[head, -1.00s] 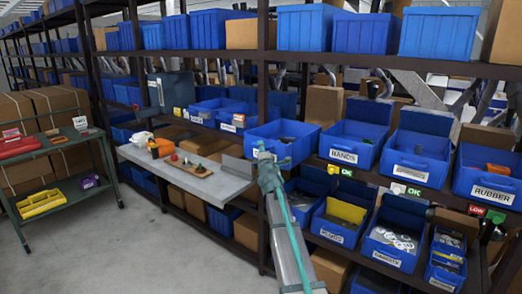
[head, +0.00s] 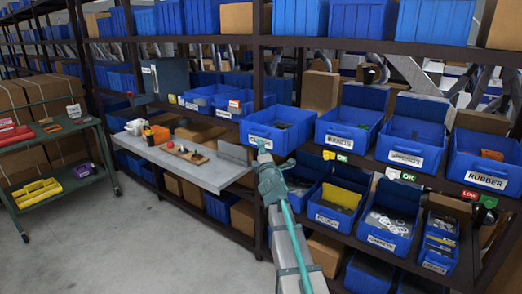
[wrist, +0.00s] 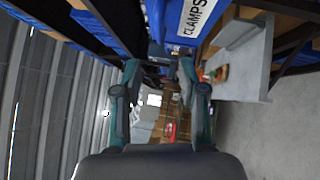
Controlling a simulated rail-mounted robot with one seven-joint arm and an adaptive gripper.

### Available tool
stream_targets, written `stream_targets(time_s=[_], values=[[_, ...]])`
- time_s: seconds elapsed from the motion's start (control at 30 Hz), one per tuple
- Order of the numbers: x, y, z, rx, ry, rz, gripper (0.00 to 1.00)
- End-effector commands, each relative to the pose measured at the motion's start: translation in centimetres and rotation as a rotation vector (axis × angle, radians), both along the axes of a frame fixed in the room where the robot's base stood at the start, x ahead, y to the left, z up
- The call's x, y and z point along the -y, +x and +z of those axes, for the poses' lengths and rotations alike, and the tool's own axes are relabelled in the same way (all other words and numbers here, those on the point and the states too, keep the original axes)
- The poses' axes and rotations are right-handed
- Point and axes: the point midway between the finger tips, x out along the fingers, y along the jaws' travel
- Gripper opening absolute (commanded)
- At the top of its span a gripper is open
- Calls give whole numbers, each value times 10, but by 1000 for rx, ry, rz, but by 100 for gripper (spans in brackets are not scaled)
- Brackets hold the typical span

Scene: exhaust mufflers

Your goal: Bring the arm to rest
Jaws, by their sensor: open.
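My gripper (head: 263,148) is open and empty in the head view, at the end of my raised arm. It appears just in front of and below the label of the blue CLAMPS bin (head: 284,142). In the wrist view my gripper (wrist: 159,70) shows two teal fingers spread apart with nothing between them. The CLAMPS bin (wrist: 174,15) is beyond the fingers at the top of that view, and its label is readable. The bin sits on the shelf with grey parts inside. I cannot tell the exact gap between fingers and bin.
A grey work shelf (head: 205,172) with small items juts out at left. BANDS (head: 348,137), SPRINGS (head: 407,150) and RUBBER (head: 487,172) bins line the shelf at right, with more bins below. A green cart (head: 60,160) stands at far left. Open floor (head: 150,250) lies between.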

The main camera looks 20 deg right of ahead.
Motion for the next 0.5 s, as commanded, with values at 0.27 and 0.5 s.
stream_targets(time_s=[0.27,0.5], values=[[2,0,-2,0,34,-2,41],[33,-25,-70,-122,480,-172,41]])
